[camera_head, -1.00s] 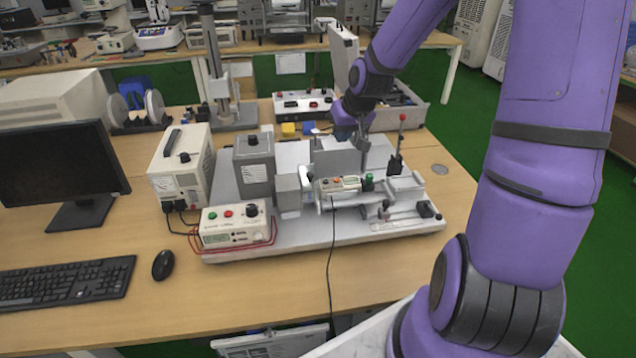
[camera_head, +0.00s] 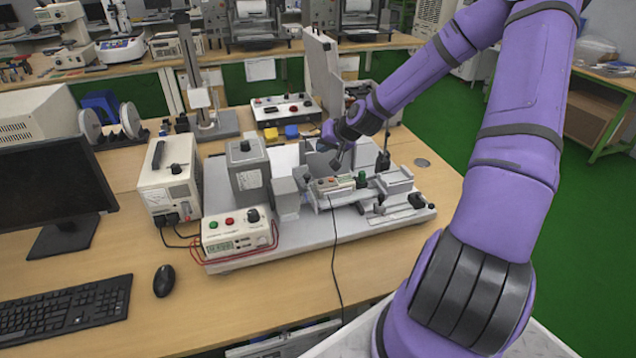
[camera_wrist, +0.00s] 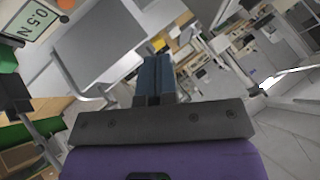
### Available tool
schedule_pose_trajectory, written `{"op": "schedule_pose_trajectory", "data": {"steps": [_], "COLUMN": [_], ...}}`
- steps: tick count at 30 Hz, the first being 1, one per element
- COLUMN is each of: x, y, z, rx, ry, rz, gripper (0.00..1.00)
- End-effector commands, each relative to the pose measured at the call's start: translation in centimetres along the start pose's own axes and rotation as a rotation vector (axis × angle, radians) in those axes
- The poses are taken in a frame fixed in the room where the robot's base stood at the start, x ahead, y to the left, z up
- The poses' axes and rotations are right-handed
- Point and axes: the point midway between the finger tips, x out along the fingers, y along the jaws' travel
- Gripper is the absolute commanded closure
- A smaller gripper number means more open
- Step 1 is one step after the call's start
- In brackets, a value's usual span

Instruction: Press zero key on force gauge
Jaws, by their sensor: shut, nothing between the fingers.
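The force gauge (camera_head: 328,187) is a small pale box with a greenish display, lying on the test rig in the middle of the bench. Its display corner, reading "0.5 N", shows at the upper left of the wrist view (camera_wrist: 26,20), with an orange key (camera_wrist: 66,4) beside it at the picture's top edge. The other keys are too small or out of frame to tell. My gripper (camera_head: 337,164) is just above and behind the gauge, apparently apart from it. In the wrist view its dark blue fingers (camera_wrist: 154,72) are closed together and empty.
A grey upright plate (camera_wrist: 95,45) stands close to my fingers. A dark green knob (camera_head: 361,180) sits right of the gauge, and a black lever (camera_head: 384,160) stands behind it. A control box (camera_head: 238,238) with red leads is at front left. A cable hangs off the front.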

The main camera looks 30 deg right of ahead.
Motion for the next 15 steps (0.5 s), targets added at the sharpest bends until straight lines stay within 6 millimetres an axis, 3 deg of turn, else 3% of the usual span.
{"op": "schedule_pose_trajectory", "data": {"steps": [15], "x": [0.66], "y": [0.45], "z": [0.44], "rx": [0.001], "ry": [0.000], "rz": [-0.001], "gripper": [1.00]}}
